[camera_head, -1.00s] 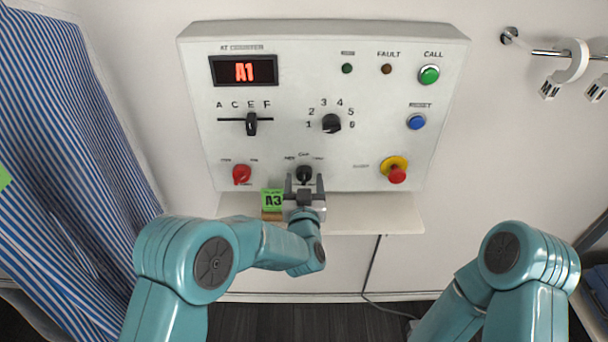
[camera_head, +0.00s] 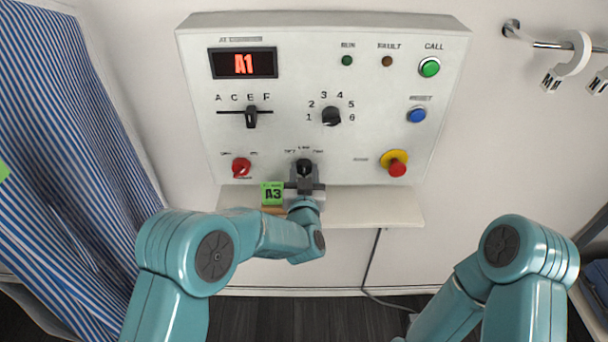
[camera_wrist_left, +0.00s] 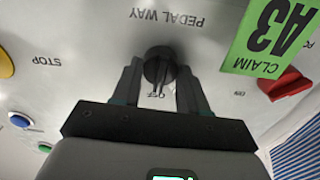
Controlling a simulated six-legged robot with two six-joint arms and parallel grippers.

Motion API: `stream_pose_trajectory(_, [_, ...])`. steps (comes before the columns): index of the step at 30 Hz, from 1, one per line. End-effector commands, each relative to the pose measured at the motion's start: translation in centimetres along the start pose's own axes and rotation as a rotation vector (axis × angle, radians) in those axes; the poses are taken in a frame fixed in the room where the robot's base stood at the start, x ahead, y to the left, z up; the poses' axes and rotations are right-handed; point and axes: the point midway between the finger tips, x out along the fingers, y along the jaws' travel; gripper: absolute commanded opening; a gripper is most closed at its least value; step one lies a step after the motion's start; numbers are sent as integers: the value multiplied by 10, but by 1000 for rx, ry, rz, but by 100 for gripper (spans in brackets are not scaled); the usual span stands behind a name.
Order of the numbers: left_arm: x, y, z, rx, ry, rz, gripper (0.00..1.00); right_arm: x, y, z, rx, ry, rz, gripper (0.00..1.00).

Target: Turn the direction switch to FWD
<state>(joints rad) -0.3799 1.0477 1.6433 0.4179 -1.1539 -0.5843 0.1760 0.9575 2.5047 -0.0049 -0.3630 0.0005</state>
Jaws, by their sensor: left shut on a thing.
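The direction switch is a black rotary knob (camera_head: 304,167) at the lower middle of the white control panel (camera_head: 335,60). My left gripper (camera_head: 304,185) is at the panel with its two fingers around the knob, shut on it. In the left wrist view the knob (camera_wrist_left: 159,65) sits between the dark fingers of the gripper (camera_wrist_left: 158,88). That view is upside down, with "PEDAL WAY" and "OFF" lettering near the knob. The FWD mark is too small to read. My right gripper is out of view; only its arm shows at the lower right.
A green A3 claim tag (camera_head: 272,193) stands just left of my gripper on a shelf (camera_head: 375,206). A red knob (camera_head: 241,167) is to the left, a red stop button (camera_head: 397,167) on yellow to the right. A striped curtain (camera_head: 65,150) hangs at far left.

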Motion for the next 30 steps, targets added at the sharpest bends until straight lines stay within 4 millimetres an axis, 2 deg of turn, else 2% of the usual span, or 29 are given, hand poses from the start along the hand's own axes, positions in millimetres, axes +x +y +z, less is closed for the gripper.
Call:
stream_pose_trajectory(12, [0, 2, 3, 303, 2, 0, 13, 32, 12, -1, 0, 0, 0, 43])
stream_pose_trajectory(21, [0, 3, 2, 515, 1, 1, 13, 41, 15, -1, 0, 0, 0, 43])
stream_pose_trajectory(30, [0, 4, 1, 632, 1, 2, 13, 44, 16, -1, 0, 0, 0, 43])
